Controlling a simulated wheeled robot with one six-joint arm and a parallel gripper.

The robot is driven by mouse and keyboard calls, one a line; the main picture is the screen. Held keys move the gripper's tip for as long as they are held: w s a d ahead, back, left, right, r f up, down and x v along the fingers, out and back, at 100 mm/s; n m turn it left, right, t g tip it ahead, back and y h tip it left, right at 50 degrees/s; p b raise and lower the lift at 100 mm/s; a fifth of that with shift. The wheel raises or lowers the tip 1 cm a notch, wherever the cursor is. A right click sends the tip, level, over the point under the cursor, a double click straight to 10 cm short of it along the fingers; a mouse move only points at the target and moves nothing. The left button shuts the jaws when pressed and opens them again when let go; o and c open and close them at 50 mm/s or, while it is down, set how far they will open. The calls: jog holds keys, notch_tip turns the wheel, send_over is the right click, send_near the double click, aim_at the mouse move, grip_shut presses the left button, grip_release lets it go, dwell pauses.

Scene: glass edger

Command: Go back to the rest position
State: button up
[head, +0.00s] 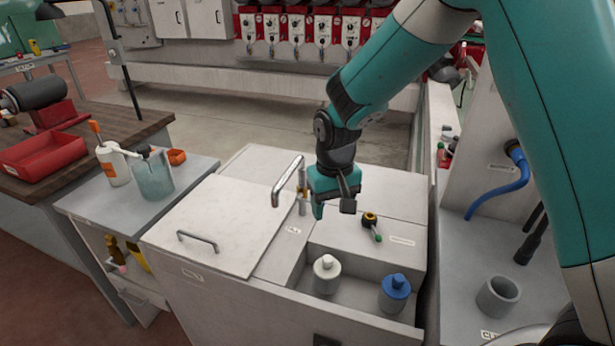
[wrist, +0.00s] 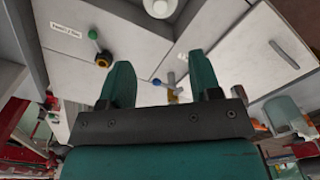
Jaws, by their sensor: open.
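My gripper (head: 333,208) is teal and hangs over the white cabinet top (head: 370,190), just right of a metal tap-like handle (head: 290,178). In the wrist view my gripper (wrist: 160,85) has its two fingers apart with nothing held between them. My teal arm reaches in from the upper right of the head view.
An open compartment holds a white-capped bottle (head: 326,275) and a blue-capped bottle (head: 394,293). A closed lid (head: 215,225) is at left. A grey cup (head: 498,297) stands at right.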

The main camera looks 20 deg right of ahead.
jog(key=s+a+r+n+y, duration=0.2)
jog(key=s+r, duration=0.5)
jog(key=s, duration=0.5)
jog(key=s+a+r+n+y, duration=0.2)
jog(key=s+r+n, duration=0.2)
jog(key=s+r, duration=0.4)
jog(key=s, duration=0.4)
jog(key=shift+s+a+r+n, duration=0.25)
jog(key=shift+a+r+n, duration=0.05)
